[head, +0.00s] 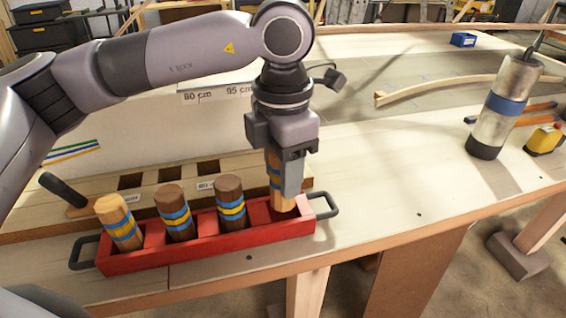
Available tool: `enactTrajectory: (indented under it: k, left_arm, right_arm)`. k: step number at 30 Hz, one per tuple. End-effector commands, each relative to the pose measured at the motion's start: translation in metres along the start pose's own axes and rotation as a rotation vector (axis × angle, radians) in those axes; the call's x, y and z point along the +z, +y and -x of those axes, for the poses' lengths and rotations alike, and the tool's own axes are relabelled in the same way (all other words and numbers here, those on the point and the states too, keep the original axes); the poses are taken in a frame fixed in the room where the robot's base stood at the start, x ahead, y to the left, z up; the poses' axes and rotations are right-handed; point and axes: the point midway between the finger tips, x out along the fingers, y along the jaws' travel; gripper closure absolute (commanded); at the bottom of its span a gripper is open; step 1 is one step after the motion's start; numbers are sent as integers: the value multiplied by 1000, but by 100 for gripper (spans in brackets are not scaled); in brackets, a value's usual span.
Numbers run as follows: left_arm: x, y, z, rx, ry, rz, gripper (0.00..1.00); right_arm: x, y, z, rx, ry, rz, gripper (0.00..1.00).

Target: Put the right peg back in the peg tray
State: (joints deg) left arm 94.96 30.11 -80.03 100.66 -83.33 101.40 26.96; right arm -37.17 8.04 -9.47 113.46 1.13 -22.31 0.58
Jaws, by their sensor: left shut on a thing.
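The red peg tray (210,250) with dark end handles stands at the front of the bench. A light wooden peg (118,222) stands at its left, then two dark brown pegs (174,213) (230,202), all banded blue and yellow. My left gripper (288,180) points down, shut on a light peg (275,172) with blue bands, at the tray's right-end compartment. The held peg looks roughly upright. Its lower end is at the compartment's opening; whether it touches the floor of the tray I cannot tell. The fingers hide part of it. My right gripper is not in view.
Behind the tray lies a wooden board (75,190) with dark square holes and a dark-handled tool (62,194). A metallic cylinder with a blue band (503,105) and a yellow device (545,139) stand at right. The bench right of the tray is clear.

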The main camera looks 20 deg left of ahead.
Motion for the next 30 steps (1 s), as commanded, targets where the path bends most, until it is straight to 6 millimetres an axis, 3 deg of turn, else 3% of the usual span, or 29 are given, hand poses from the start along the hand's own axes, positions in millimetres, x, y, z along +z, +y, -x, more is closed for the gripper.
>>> enactTrajectory:
  k: [16, 30]
  left_arm:
    - [0, 0, -7, 1, -1, -1, 91]
    - [0, 0, -18, 1, -1, -1, 91]
  right_arm:
    - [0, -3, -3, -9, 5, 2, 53]
    - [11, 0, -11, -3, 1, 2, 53]
